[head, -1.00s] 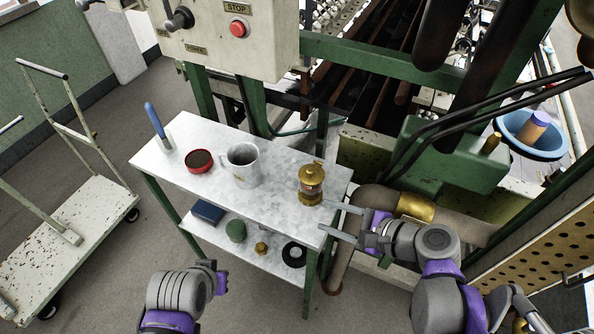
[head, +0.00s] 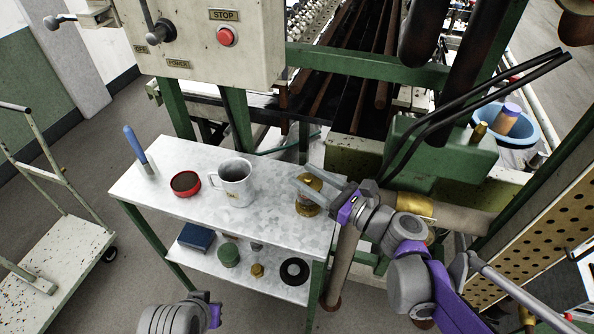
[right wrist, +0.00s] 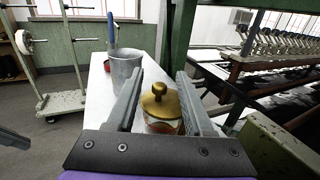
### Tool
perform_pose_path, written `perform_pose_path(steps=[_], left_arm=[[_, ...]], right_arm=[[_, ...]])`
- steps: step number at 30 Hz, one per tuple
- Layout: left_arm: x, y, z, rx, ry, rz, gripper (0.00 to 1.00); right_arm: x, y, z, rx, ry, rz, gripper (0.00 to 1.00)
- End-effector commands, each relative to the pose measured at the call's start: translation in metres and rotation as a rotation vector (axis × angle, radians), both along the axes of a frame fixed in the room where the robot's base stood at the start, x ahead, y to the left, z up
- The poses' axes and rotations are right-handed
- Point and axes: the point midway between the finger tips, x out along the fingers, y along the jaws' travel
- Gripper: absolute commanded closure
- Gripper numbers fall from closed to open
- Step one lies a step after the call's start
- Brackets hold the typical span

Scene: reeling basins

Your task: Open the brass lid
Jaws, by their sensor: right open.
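A small glass jar (head: 307,208) with a domed brass lid (right wrist: 160,104) and a round knob on top stands near the right end of the metal table. In the right wrist view the lid looks seated on the jar. My right gripper (head: 301,184) is open, its fingers reaching over the jar in the head view and partly hiding the lid. In the right wrist view the fingers stand on both sides of the lid, with a gap visible at the left. My left arm shows at the bottom of the head view; its fingers cannot be made out.
The metal table (head: 270,230) also holds a metal mug (head: 234,184), a red-rimmed dish (head: 186,184) and a blue-handled tool (head: 136,146). Its lower shelf holds several small items. A green machine frame (head: 365,66) and pipes stand behind and to the right. A cart stands at the left.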

Motion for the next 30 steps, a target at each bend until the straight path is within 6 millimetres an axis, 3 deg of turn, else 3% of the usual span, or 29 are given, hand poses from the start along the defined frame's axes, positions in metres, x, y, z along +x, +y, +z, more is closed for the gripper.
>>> perform_pose_path(steps=[6,17,26,30], left_arm=[[0.000,0.000,0.000,0.000,0.000,0.000,1.00],[0.000,0.000,0.000,0.000,0.000,0.000,1.00],[0.000,0.000,0.000,0.000,0.000,0.000,1.00],[0.000,0.000,0.000,0.000,0.000,0.000,1.00]], right_arm=[[0.017,0.021,0.000,0.000,0.000,0.001,0.48],[0.021,0.024,0.000,-0.001,0.000,-0.001,0.48],[0.020,0.024,0.000,-0.001,0.000,-0.001,1.00],[0.020,0.024,0.000,-0.001,0.000,-0.001,1.00]])
